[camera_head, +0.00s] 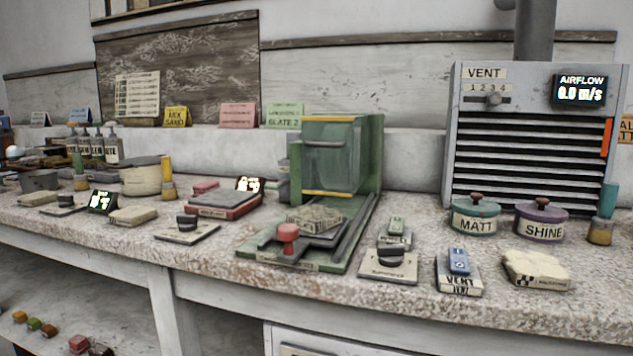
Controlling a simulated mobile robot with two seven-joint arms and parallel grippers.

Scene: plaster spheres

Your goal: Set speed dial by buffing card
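Neither of my grippers is in view. A dark dial knob on a pale plate (388,264) sits right of a green machine (367,170); its plate lettering is too small to read surely. A similar dial (187,231) is left of the machine, and another (65,205) is farther left. I cannot tell which is the speed dial. Standing cards are yellow (177,116), pink (239,115) and green, reading SLATE 2 (284,115). An orange card (627,128) is cut off at the right edge. I cannot tell which is the buffing card.
A vent unit (481,135) shows airflow 0.0 m/s. MATT (475,215) and SHINE (540,223) pots, a blue vent switch (459,262) and a folded cloth (537,270) are at right. A pot (141,180) stands left. The speckled counter's (560,305) front edge is mostly clear.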

